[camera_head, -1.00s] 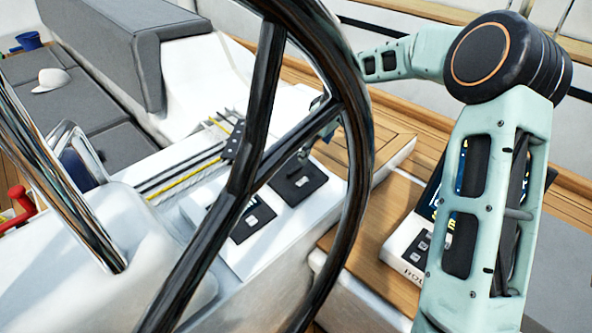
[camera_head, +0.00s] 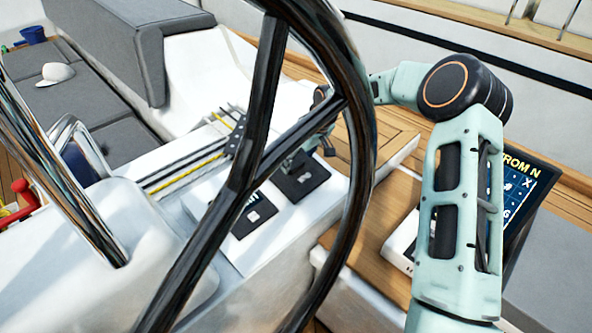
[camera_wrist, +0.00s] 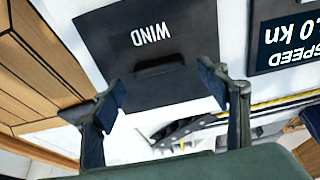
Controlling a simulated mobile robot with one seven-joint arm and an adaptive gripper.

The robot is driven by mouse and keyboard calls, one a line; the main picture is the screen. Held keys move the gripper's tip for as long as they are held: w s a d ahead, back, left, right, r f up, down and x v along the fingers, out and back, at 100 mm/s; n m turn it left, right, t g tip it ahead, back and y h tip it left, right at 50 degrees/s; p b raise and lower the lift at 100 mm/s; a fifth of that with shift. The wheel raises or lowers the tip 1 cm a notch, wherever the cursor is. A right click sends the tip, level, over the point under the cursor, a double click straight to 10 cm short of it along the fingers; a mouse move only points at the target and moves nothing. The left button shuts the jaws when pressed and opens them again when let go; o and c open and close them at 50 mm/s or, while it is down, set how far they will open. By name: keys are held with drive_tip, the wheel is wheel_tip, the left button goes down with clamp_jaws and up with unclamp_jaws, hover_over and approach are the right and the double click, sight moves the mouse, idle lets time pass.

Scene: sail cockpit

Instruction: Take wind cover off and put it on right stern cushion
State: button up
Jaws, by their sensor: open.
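The wind cover (camera_wrist: 150,45) is a dark square plate lettered WIND with a raised handle, lying on a white console; in the head view (camera_head: 303,181) it shows past the steering wheel. My gripper (camera_wrist: 165,88) is open in the wrist view, its fingers apart near the cover's near edge, the handle between and just beyond them. Nothing is between the fingers. In the head view my gripper (camera_head: 300,158) is just above the cover, partly hidden by the wheel. A grey cushion (camera_head: 560,262) is at the lower right; I cannot tell whether it is the right stern cushion.
The black steering wheel (camera_head: 262,95) stands in front of the console. A speed display (camera_wrist: 288,42) sits beside the cover. A chartplotter screen (camera_head: 520,205) is close behind my arm. Grey bench cushions (camera_head: 85,98) carry a white cap (camera_head: 55,74) at the left.

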drive_tip(key=shift+x, duration=0.8)
drive_tip(key=shift+c, duration=0.2)
drive_tip(key=c, duration=1.2)
